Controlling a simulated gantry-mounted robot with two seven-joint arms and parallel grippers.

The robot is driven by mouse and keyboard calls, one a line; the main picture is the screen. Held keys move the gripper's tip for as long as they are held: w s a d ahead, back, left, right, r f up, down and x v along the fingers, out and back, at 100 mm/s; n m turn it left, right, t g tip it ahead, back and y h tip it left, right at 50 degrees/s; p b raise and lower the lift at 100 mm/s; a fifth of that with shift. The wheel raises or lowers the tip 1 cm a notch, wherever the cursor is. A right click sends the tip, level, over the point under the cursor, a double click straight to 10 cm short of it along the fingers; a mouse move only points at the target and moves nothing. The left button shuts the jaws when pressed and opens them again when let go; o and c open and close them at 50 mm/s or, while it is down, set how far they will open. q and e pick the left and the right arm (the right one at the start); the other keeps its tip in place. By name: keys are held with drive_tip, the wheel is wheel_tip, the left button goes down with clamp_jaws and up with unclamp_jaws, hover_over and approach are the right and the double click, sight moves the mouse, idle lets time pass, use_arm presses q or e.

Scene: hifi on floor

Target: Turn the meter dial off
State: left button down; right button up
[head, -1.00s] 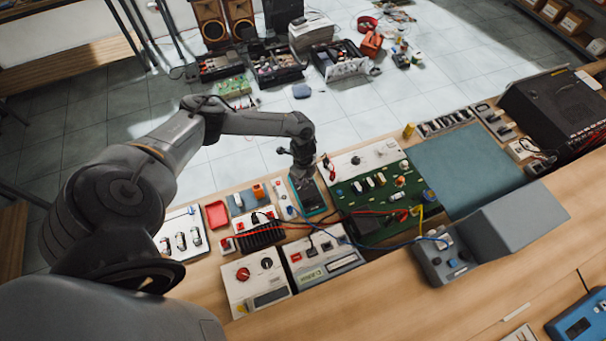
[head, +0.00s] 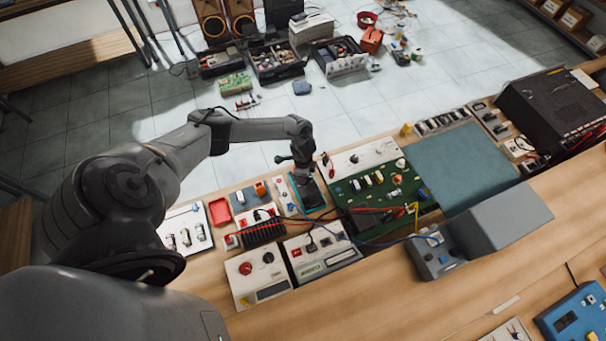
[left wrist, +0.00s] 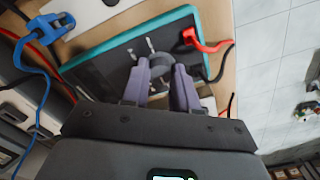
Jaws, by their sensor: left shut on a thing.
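The meter (head: 320,208) is a dark, flat instrument with a teal edge, lying on the workbench. In the left wrist view its black face (left wrist: 105,73) and teal rim fill the upper middle. Its round grey dial (left wrist: 176,73) sits between the purple fingers of my left gripper (left wrist: 162,68). My left gripper is shut on the dial from above. In the head view my left gripper (head: 304,178) covers much of the meter, and the dial is hidden there. The dial's pointer setting cannot be read. My right gripper is not in view.
A red lead (left wrist: 205,43) and a black lead plug in at the meter's edge. A green circuit board (head: 375,195) is close on its right, a red tray (head: 221,211) to its left. White boxed instruments (head: 257,272) stand in front.

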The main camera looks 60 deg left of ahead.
use_arm(q)
drive_tip(key=c, duration=0.9)
unclamp_jaws()
drive_tip(key=shift+o, duration=0.2)
drive_tip(key=shift+r, duration=0.1)
drive_tip(key=shift+r, duration=0.6)
wheel_tip(320, 180, up, 10)
drive_tip(key=p, duration=0.1)
drive_tip(key=shift+f, duration=0.25)
